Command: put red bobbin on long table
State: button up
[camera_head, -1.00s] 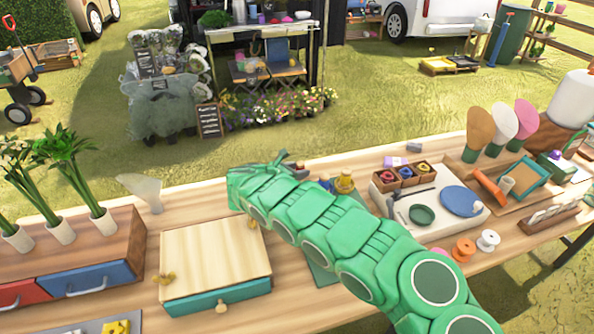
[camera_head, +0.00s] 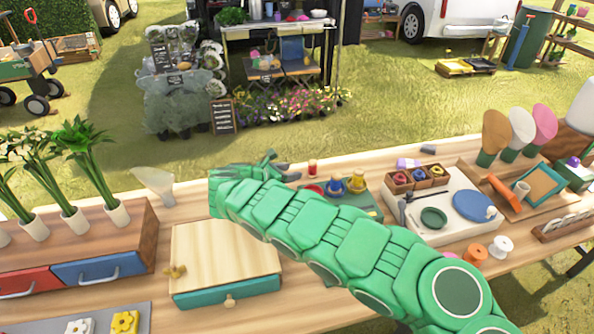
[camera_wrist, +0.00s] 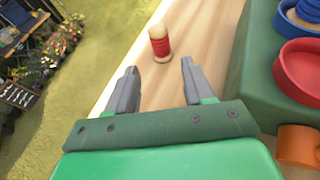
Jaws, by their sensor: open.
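The red bobbin (camera_head: 312,167) stands upright on the long table (camera_head: 190,205) near its back edge, just right of my gripper in the head view. In the wrist view the red bobbin (camera_wrist: 159,44) stands ahead of the fingertips, roughly midway between them and clear of both. My gripper (camera_wrist: 158,78) is open and empty. In the head view my gripper (camera_head: 284,168) is low over the table, partly hidden by my own green arm.
A green board (camera_head: 357,197) with a red dish (camera_wrist: 300,70) and blue and yellow pieces lies to the right. An orange piece (camera_wrist: 298,145) is near the gripper's right side. A wooden box (camera_head: 222,250) stands in front. The table's back edge runs close by.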

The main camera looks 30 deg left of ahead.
jog(key=shift+v, duration=0.9)
